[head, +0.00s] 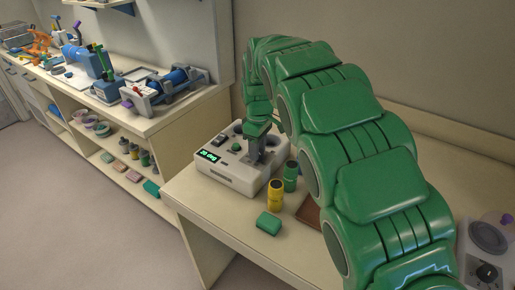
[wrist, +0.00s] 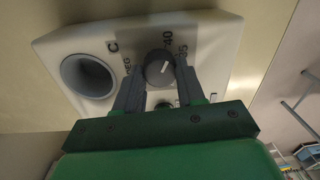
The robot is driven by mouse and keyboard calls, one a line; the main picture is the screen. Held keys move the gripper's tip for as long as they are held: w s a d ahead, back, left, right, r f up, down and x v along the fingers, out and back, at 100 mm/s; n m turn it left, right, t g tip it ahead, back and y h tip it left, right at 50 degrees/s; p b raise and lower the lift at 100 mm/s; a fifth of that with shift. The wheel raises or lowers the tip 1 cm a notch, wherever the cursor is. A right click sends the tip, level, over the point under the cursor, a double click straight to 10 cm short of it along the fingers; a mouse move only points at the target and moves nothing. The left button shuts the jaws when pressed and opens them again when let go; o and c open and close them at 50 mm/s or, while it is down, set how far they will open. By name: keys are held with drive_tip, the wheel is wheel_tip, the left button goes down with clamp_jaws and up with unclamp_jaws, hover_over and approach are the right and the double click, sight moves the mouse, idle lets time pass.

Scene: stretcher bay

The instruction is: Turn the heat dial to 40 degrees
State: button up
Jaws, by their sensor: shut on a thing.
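The heat dial (wrist: 159,68) is a round grey knob on the white heater unit (wrist: 205,25), between my two fingers in the wrist view. Its face has a light mark; its exact heading is hard to tell. A printed "40" stands just beyond the dial, with a "C" to the left. My gripper (wrist: 158,76) is shut on the dial, one grey finger on each side. In the head view my gripper (head: 258,154) reaches down onto the unit (head: 233,178), hiding the dial. A green-lit display (head: 209,156) is on the unit's front left; its digits are too small to read surely.
A yellow jar (head: 275,196), a dark green jar (head: 290,177) and a green block (head: 268,223) are close in front of the unit. A round well (wrist: 88,77) sits left of the dial. Another device (head: 487,262) stands at far right.

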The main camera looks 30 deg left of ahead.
drive_tip(key=o, duration=1)
drive_tip(key=shift+o, duration=0.2)
drive_tip(key=shift+r, duration=0.15)
drive_tip(key=shift+w+r, duration=0.2)
drive_tip(key=shift+r, duration=3.55)
